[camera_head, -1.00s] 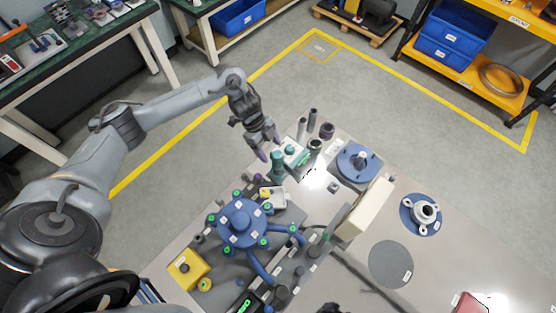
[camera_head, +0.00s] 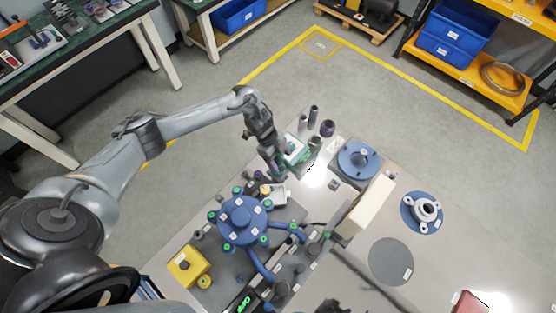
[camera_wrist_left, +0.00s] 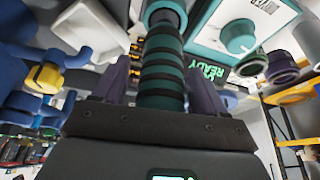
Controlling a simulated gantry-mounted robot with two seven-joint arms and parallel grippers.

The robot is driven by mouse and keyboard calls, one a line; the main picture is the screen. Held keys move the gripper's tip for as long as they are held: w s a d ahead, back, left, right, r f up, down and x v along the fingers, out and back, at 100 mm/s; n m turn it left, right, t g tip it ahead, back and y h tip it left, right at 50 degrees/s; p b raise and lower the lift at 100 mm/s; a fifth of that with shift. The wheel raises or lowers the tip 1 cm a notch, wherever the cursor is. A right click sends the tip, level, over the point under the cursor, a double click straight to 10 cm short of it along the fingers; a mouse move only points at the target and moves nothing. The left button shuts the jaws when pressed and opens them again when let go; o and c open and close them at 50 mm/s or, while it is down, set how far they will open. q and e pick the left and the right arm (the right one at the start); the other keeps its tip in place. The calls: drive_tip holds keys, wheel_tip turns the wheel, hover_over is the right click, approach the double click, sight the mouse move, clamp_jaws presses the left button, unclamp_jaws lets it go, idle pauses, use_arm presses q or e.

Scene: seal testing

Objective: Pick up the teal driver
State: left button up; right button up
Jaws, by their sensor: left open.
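The teal driver (camera_wrist_left: 162,62) has a banded teal and black handle and stands upright in the middle of the left wrist view. My left gripper (camera_wrist_left: 162,88) is open, with one purple finger on each side of the handle; I see no clear contact. In the head view my left gripper (camera_head: 274,168) is at the back left of the bench and hides most of the driver. My right gripper is not seen.
A teal-and-white tester (camera_wrist_left: 245,32) with a knob stands close beside the driver. Dark cylinders (camera_head: 314,112) and a purple ring (camera_head: 327,128) stand behind. The blue hub fixture (camera_head: 242,221) is in front. A blue disc (camera_head: 358,159) lies to the right.

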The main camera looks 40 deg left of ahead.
use_arm(q)
drive_tip(key=shift+c, duration=0.3)
drive_tip(key=c, duration=1)
drive_tip(key=shift+c, duration=0.6)
drive_tip(key=shift+r, duration=0.25)
